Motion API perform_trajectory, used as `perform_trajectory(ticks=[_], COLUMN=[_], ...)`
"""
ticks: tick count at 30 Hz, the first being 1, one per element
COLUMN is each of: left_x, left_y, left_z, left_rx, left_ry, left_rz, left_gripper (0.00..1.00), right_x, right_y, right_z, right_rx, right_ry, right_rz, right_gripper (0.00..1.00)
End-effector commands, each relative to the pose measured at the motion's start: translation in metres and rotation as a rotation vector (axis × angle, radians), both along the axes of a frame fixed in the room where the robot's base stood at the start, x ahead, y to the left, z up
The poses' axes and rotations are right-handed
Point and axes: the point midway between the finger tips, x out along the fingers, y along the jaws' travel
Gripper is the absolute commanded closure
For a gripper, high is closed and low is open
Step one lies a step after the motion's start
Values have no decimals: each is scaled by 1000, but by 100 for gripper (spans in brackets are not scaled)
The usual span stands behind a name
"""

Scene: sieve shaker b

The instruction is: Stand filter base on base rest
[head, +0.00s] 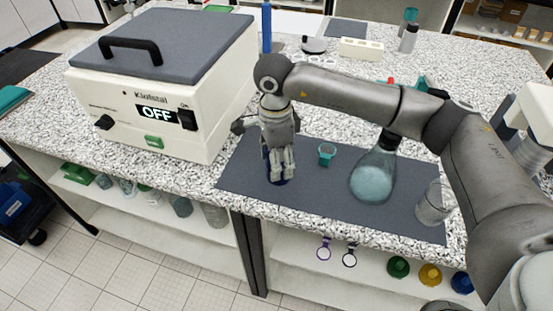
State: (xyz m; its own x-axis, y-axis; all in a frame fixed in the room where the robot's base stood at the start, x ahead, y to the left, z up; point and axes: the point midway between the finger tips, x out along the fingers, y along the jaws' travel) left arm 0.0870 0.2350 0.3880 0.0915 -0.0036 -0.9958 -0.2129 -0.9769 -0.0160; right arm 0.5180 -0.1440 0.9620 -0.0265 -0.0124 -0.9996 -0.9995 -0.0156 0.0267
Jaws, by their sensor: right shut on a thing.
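My right gripper (282,172) points straight down over the left part of the dark mat (345,205). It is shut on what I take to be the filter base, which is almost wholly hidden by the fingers. A dark blue round edge (280,182) shows just under the fingertips at mat level; I cannot tell if it is the filter base or the base rest. A small teal cup-like piece (327,151) stands on the mat to the right, apart from the gripper. My left gripper is out of view.
A rounded glass flask (372,178) with a dark neck stands on the mat, right of the teal piece. A clear glass vessel (434,206) stands near the mat's right end. A large white machine (150,105) reading OFF fills the left. My right arm spans above the mat.

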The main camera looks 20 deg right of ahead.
Motion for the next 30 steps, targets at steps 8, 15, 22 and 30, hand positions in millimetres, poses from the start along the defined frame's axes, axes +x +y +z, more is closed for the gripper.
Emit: perform_trajectory(ticks=[8,15,22,30], left_x=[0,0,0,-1], left_y=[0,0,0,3], left_z=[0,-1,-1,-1], left_rx=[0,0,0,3], left_ry=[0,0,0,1], left_rz=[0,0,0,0], left_gripper=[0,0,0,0], right_x=[-1,-1,-1,-1], right_y=[1,1,1,1], right_z=[0,-1,-1,0], right_rx=[1,1,1,1], right_ry=[2,2,2,1], right_rz=[2,3,2,2], right_gripper=[69,35,17,17])
